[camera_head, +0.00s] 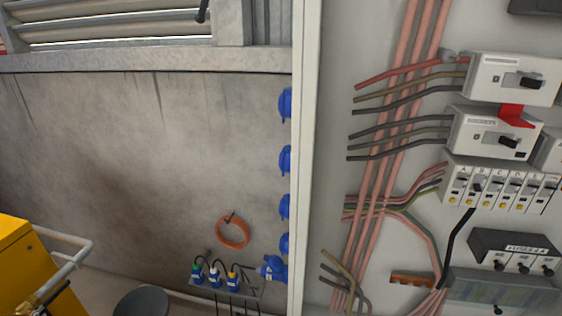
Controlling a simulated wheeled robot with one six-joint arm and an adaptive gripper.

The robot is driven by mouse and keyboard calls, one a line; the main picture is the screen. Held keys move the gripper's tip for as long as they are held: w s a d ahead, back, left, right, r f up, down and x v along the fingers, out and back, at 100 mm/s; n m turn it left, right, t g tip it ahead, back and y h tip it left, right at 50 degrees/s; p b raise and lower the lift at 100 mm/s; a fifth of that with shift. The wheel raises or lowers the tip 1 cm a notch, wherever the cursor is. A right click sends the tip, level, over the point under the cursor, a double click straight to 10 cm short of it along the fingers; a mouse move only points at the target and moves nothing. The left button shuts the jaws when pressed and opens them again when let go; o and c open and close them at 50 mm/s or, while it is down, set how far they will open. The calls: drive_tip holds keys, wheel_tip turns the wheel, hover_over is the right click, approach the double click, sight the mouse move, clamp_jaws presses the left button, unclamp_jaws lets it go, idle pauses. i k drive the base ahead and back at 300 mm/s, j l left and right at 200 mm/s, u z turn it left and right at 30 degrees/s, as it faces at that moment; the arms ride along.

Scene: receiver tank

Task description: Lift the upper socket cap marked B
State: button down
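Several blue socket caps are in a vertical row along the left side of the white cabinet edge, partly cut off by it. The top cap (285,103) and the second cap (285,160) are above the third cap (284,206) and a lower one (284,243). All look closed against the wall, seen nearly edge-on. No letter B can be read on any of them. A larger blue fitting (273,268) is at the bottom of the row. My gripper is not in view.
The white cabinet edge (305,150) stands upright right of the caps. Inside are breakers (500,185) labelled with letters, and pink cables (395,130). An orange coil (232,232) hangs on the wall above a rack of plugs (225,283). A yellow machine (30,265) is lower left.

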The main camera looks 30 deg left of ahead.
sight(281, 160)
drive_tip(key=j+u, duration=0.4)
drive_tip(key=i+j+u, duration=0.2)
drive_tip(key=u, duration=0.15)
drive_tip(key=i+j+u, duration=0.15)
drive_tip(key=j+u, duration=0.25)
